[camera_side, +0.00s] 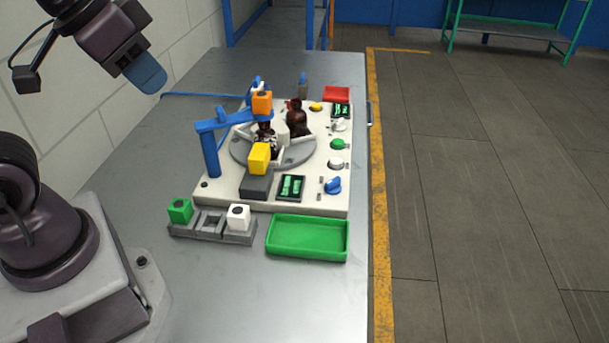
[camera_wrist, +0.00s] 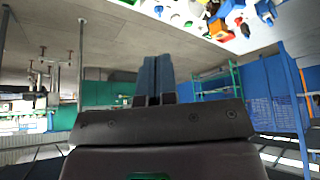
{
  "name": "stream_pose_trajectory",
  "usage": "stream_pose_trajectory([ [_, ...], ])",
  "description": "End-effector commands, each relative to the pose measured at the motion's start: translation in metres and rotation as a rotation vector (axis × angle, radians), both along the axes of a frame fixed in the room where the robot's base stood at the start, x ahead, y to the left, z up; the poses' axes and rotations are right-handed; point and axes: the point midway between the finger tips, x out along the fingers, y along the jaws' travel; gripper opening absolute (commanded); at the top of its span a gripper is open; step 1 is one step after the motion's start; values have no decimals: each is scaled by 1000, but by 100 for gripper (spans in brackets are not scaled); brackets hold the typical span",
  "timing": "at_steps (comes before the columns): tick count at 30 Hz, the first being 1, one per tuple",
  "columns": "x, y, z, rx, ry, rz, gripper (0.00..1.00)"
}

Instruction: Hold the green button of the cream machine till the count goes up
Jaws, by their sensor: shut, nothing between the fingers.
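The cream machine (camera_side: 222,192) sits on the metal table with a grey turntable (camera_side: 308,158) carrying dark amber bottles (camera_side: 296,118). Its green button (camera_side: 338,144) is on the right side, between two white knobs (camera_side: 336,163). Two dark displays with green figures, a front one (camera_side: 292,187) and a back one (camera_side: 341,110), are too small to read. My gripper (camera_side: 150,78) is raised at the upper left, well away from the machine. Its blue fingers are together and empty in the wrist view (camera_wrist: 155,78). Part of the machine shows at the top of that view.
A blue arm post (camera_side: 210,155) with an orange block (camera_side: 262,103) and a yellow block (camera_side: 259,158) rise above the machine. A green tray (camera_side: 307,238), a grey rack (camera_side: 212,226) with green and white blocks, and a red tray (camera_side: 336,94) stand around it. A wall borders the left.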

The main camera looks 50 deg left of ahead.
Motion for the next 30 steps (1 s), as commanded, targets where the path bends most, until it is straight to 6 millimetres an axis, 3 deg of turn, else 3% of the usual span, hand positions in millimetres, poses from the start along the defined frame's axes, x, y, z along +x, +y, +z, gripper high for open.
stream_pose_trajectory([
  [5, 8, 4, -19, -3, 102, 16, 0],
  [11, 43, 3, -36, -87, 226, 78, 0],
  [20, 128, 0, -66, -325, 298, 318, 0],
  [30, 239, 13, -129, -628, 291, 746, 0],
])
